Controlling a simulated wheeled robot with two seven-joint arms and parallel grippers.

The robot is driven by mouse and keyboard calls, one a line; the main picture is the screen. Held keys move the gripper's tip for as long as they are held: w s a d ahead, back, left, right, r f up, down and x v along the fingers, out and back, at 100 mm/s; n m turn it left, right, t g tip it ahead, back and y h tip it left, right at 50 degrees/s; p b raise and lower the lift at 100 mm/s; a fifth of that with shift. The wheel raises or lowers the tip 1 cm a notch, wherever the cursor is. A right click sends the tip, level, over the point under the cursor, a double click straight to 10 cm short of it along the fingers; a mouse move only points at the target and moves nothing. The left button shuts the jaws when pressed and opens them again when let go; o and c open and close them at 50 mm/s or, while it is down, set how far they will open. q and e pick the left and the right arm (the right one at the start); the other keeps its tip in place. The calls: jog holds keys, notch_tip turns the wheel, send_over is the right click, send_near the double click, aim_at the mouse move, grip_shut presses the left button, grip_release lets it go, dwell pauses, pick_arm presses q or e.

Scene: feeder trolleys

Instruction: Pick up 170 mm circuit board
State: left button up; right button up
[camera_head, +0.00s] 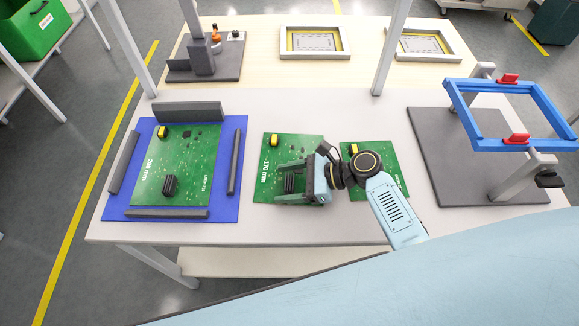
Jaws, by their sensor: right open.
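The 170 mm circuit board (292,144) is green with a yellow component near its top left and a white "170 mm" marking on its left side. It lies on the light table in the middle of the view. My right gripper (280,184) is open over the board's lower half, with a dark heatsink-like block showing between its fingers. I cannot tell whether the fingers touch the board or the block. The gripper hides the board's lower right part. My left gripper is not in view.
A larger 200 mm board (200,160) lies on a blue mat (236,125) between dark bars at left. Another green board (379,150) lies to the right, partly under my arm. A grey plate (440,165) with a blue frame (467,116) stands further right.

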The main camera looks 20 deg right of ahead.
jog(key=shift+c, duration=0.3)
jog(key=shift+r, duration=0.1)
jog(key=c, duration=1.3)
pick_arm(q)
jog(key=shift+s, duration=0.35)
pick_arm(e)
jog(key=shift+o, duration=0.2)
